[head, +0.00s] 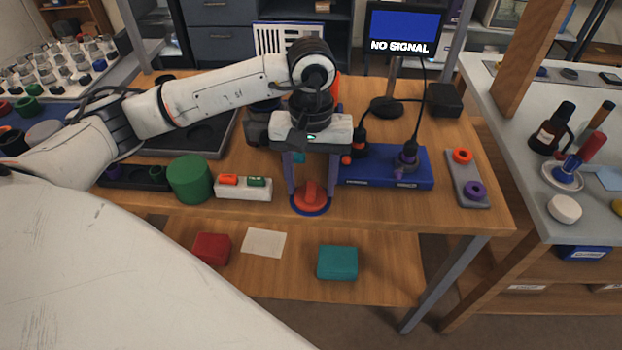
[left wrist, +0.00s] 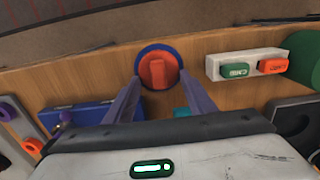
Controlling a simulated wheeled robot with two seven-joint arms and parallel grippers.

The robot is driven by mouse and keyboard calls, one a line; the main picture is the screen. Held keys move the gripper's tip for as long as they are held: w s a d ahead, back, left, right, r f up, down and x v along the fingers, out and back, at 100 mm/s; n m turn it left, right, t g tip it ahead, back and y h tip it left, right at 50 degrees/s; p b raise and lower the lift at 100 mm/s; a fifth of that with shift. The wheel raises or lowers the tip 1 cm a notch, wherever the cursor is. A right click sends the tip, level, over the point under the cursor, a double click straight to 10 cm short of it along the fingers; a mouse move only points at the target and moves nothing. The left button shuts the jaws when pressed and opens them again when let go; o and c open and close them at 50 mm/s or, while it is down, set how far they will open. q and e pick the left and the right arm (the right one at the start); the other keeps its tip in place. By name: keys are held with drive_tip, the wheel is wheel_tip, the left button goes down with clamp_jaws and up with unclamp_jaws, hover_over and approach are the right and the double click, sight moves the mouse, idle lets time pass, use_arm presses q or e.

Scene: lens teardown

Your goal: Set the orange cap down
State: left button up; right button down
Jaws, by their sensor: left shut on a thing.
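The orange cap (head: 310,197) is a round orange disc with a raised bar across it, near the table's front edge in the head view. It also shows in the left wrist view (left wrist: 157,71). A blue ring (head: 309,211) surrounds it. My left gripper (head: 311,188) points down, with its two purple-grey fingers on either side of the cap, shut on it. In the left wrist view the fingers reach to both sides of the ring (left wrist: 140,56). I cannot tell whether the cap touches the table. My right gripper is not in view.
Left of the cap stand a white block (head: 243,193) with orange and green pieces and a green cylinder (head: 190,179). A blue box (head: 385,167) is behind to the right. A grey strip (head: 467,178) holds orange and purple rings.

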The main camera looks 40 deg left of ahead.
sight(311, 183)
use_arm(q)
drive_tip(key=shift+f, duration=0.15)
drive_tip(key=o, duration=1.2)
wheel_tip(311, 183, up, 12)
drive_tip(key=shift+r, duration=0.2)
